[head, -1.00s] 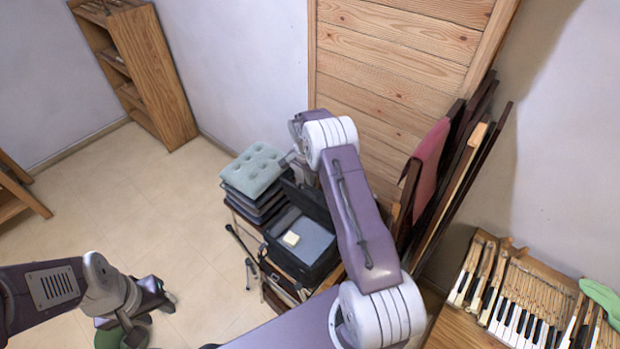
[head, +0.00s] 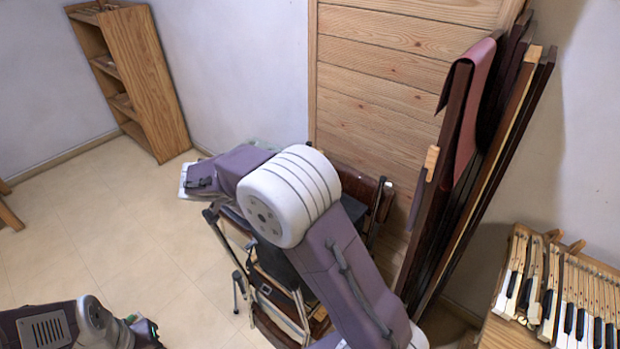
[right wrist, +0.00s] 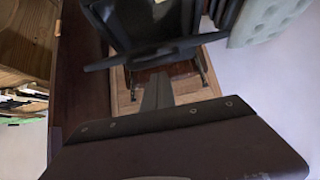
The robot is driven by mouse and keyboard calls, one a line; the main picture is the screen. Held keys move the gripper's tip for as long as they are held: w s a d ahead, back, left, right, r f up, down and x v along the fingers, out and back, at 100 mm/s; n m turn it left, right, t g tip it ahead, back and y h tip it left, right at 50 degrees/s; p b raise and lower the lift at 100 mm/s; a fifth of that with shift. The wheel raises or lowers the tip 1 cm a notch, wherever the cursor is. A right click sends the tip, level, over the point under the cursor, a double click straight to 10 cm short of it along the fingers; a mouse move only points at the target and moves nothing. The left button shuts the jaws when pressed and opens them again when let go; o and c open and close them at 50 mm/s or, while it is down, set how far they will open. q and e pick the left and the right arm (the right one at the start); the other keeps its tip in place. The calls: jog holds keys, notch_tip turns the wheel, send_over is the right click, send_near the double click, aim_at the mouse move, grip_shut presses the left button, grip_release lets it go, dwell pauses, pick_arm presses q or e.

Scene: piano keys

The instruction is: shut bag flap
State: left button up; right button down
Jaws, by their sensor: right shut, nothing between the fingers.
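The black bag (right wrist: 140,20) shows at the top of the right wrist view, above a dark bar-like edge (right wrist: 155,53); I cannot tell whether this edge is the flap. In the head view my right arm covers most of the bag, and only dark parts (head: 282,264) show beside it. The flap's position is not clear.
A pale teal tufted cushion (right wrist: 268,18) lies beside the bag. Framed boards with a red cloth (head: 470,130) lean at the wall on the right. Piano keys (head: 575,305) are at the lower right. A wooden shelf (head: 150,90) stands far left; the floor between is clear.

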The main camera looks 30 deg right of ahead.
jog(key=s+a+f+t+h+b, duration=0.1)
jog(key=a+f+b, duration=0.3)
jog(key=f+b, duration=0.4)
jog(key=s+a+f+t+h+b, duration=0.1)
jog(key=s+a+f+h+b, duration=0.1)
jog(key=f+b, duration=0.7)
jog(key=shift+s+a+f+h+b, duration=0.25)
jog(key=shift+a+h+b, duration=0.7)
jog(key=shift+b, duration=2)
jog(key=shift+f, duration=0.1)
